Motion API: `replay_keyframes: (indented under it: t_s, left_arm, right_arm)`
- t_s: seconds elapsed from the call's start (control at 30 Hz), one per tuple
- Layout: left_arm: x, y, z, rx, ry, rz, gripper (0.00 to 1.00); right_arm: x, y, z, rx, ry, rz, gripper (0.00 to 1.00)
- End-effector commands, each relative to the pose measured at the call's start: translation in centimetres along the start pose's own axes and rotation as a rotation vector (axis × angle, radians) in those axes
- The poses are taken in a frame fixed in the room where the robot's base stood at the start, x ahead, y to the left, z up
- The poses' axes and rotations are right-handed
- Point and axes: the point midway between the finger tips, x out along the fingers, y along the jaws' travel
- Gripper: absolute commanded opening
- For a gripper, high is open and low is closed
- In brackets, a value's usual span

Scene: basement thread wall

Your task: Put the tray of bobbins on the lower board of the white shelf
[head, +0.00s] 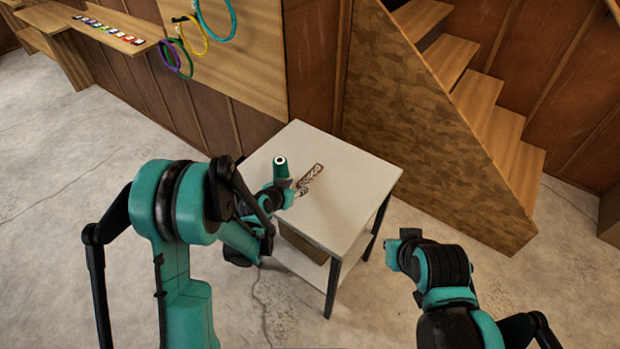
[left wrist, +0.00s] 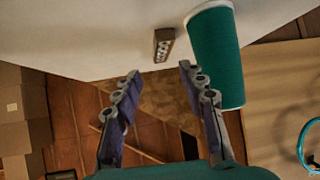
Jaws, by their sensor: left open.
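The tray of bobbins (head: 312,175) is a narrow brown holder with a row of pale round pieces, lying on the top board of the white shelf (head: 345,170). It also shows in the left wrist view (left wrist: 164,45), just beyond the fingertips. My left gripper (head: 299,189) is open and empty beside the tray's near end; its two fingers show apart in the left wrist view (left wrist: 158,73). The lower board (head: 308,272) is partly visible under the top. My right gripper (head: 402,246) hangs right of the shelf; its finger opening is unclear.
A teal thread cone (head: 280,166) stands on the top board close to the tray and my left gripper. A brown box (head: 303,243) sits under the top, partly hidden. Wooden stairs (head: 500,150) rise behind right. Floor to the right of the shelf is clear.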

Motion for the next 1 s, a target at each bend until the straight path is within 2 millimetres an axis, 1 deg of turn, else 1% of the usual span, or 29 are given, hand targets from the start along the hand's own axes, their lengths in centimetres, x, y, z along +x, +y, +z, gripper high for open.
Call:
replay_keyframes:
  t_s: [0.03,0.1,0.23,0.3,0.47,0.53,0.7,0.8,0.87,1.0]
  left_arm:
    - [1.2,0.0,0.2,0.002,0.0,0.001,0.41]
    - [2.5,0.0,0.2,0.001,0.0,0.001,0.41]
    - [4.7,0.0,0.2,0.001,0.0,0.0,0.41]
    - [5.3,0.0,0.1,0.001,0.0,0.0,0.41]
    - [6.2,-0.1,0.0,0.0,0.0,0.0,0.41]
    - [6.8,-0.1,0.0,-0.001,0.0,0.0,0.41]
    - [9.4,-0.4,-0.1,-0.001,0.0,0.0,0.41]
    - [10.7,-0.4,-0.1,0.0,0.0,-0.001,0.41]
    - [11.0,-0.4,-0.2,0.0,0.0,-0.001,0.41]
    - [10.9,-0.4,-0.4,0.0,0.0,-0.001,0.41]
  right_arm:
    - [0.4,0.0,0.3,0.0,0.0,0.0,0.0]
    - [0.8,0.0,0.6,0.0,0.0,0.0,0.0]
    - [1.4,0.0,1.0,0.0,0.0,0.0,0.0]
    - [1.5,0.0,1.1,0.0,0.0,0.0,0.0]
    - [1.7,0.0,1.2,0.0,0.0,0.0,0.0]
    - [2.0,0.0,1.4,0.0,0.0,0.0,0.0]
    - [3.1,0.0,2.2,0.0,0.0,0.0,0.0]
    - [3.5,0.0,2.5,0.0,0.0,0.0,0.0]
    - [3.5,0.0,2.5,0.0,0.0,0.0,0.0]
    - [3.4,0.0,2.4,0.0,0.0,0.0,0.0]
